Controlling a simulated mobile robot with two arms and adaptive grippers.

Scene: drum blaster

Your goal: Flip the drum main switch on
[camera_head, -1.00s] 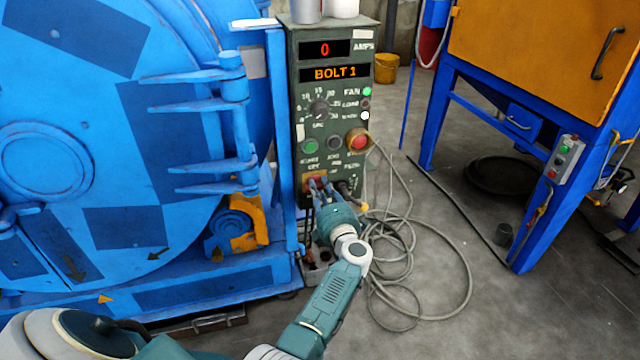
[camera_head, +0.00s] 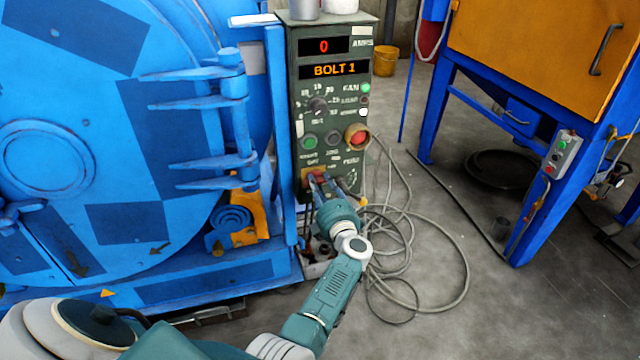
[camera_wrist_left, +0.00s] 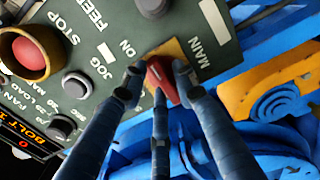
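The main switch is a red knob (camera_wrist_left: 161,82) on a yellow plate (camera_wrist_left: 174,49), next to the "MAIN" and "ON" labels in the left wrist view. It sits low on the green control panel (camera_head: 297,107), where the fingers partly cover it in the head view. My left gripper (camera_head: 318,180) is in front of the switch. In the left wrist view its three fingers (camera_wrist_left: 157,80) are spread around the knob, the left one apart from it. I cannot tell whether the others touch it, or which position the knob is in. My right gripper is not in view.
The display (camera_head: 334,69) reads "BOLT 1". The large blue drum machine (camera_head: 160,120) stands left of the panel. Loose cables (camera_head: 465,270) lie on the floor to the right.

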